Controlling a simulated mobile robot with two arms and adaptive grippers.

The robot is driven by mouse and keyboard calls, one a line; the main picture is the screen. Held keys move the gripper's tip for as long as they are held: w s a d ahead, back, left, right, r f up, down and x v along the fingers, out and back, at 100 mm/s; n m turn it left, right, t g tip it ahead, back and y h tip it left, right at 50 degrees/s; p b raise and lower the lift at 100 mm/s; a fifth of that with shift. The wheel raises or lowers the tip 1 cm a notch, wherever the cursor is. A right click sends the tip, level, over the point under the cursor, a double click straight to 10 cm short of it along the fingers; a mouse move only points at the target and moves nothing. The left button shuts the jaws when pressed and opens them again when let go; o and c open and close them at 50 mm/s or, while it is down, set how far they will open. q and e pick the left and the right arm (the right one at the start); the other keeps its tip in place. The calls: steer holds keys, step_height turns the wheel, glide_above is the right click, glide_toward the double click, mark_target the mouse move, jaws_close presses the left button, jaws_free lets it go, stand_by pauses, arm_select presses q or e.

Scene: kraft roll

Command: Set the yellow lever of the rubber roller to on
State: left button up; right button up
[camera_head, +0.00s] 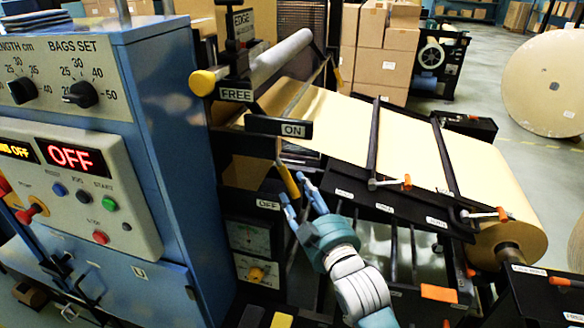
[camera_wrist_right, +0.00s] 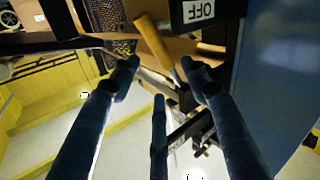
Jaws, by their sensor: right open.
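The yellow lever (camera_head: 288,180) hangs down at a slant below the black ON plate (camera_head: 279,127) and beside the OFF plate (camera_head: 268,204). It also shows in the right wrist view (camera_wrist_right: 155,42), next to the upside-down OFF plate (camera_wrist_right: 197,10). My right gripper (camera_head: 298,190) is open at the lever's lower end. A grey roller (camera_head: 280,58) with a yellow end sits above. My left gripper is not in view.
A blue control cabinet (camera_head: 172,130) with a red OFF display stands close on the left. Kraft paper (camera_head: 335,125) runs from a roll (camera_head: 515,240) at the right, under black bars with orange-tipped handles. Boxes (camera_head: 385,45) stand behind.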

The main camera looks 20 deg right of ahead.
mark_target(288, 175)
steer(key=w+p, duration=0.1)
steer(key=w, duration=0.7)
steer(key=shift+a, duration=0.15)
steer(key=shift+w, duration=0.6)
jaws_close()
steer(key=shift+p, duration=0.3)
